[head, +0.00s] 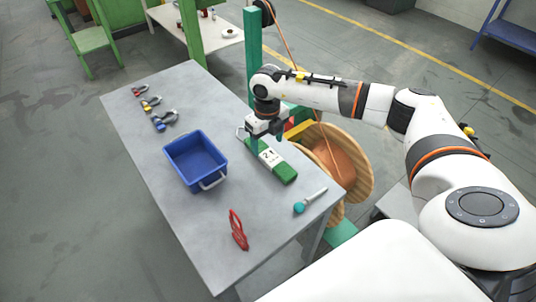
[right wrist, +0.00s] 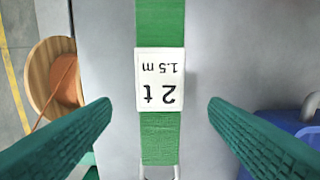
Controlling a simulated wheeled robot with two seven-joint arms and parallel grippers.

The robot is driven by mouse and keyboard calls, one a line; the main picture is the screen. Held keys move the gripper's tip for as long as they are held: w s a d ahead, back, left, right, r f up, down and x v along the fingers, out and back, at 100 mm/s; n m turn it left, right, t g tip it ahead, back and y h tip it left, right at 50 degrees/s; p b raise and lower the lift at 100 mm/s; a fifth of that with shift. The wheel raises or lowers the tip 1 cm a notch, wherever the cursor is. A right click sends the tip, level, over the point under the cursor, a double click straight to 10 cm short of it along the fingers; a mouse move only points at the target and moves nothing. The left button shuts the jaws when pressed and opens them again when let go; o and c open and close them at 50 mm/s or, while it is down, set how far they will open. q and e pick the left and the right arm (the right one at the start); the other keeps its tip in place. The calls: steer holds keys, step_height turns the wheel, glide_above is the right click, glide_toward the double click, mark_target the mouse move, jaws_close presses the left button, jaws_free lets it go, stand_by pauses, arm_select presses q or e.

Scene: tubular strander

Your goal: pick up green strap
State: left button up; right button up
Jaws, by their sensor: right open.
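The green strap (head: 285,174) lies flat on the grey table near its right edge, with a white label reading "2 t 1.5 m". My right gripper (head: 262,138) is over the far end of the strap and hides part of it. In the right wrist view the strap (right wrist: 160,25) runs top to bottom between the two open green fingers of the right gripper (right wrist: 160,108). The fingers are apart from the strap on both sides, and a bit of metal shows at its lower end. My left gripper is not in view.
A blue bin (head: 196,162) stands left of the strap on the table (head: 190,220). Several shackles (head: 164,121) lie at the far left. A red tool (head: 238,230) and a teal-headed tool (head: 309,201) lie near the front. A wooden spool (head: 352,165) stands beyond the right edge.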

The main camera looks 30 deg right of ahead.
mark_target(268, 153)
steer(key=f, duration=0.2)
steer(key=f+p, duration=0.1)
steer(key=shift+s+f, duration=0.3)
steer(key=shift+w+f, duration=0.1)
steer(key=shift+f, duration=0.3)
steer(key=shift+c, duration=0.3)
steer(key=shift+r, duration=0.1)
steer(key=c, duration=1.2)
